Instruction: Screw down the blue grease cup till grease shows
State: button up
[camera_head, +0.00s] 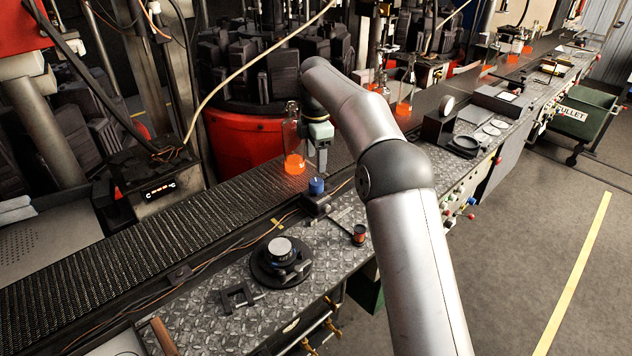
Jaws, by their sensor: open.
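The blue grease cup (316,186) is a small ribbed blue cap on top of a dark block (316,203) at the conveyor-side edge of the metal plate bench. It stands upright. My gripper (321,172) hangs from the arm directly above the cup, pointing down. Its jaws are open, with the fingertips close to the cap's top; I cannot tell whether they touch or straddle it. No grease is visible around the cup at this size.
A bottle with a glowing orange base (294,165) stands on the conveyor (150,243), just left of my gripper. A round dark gauge fixture (280,262) and a small copper-coloured spool (359,235) sit on the bench. More orange-based bottles (404,108) stand farther along.

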aim_at(316, 181)
notch_tip(316, 181, down, 8)
jog(key=shift+r, duration=0.15)
jog(key=c, duration=1)
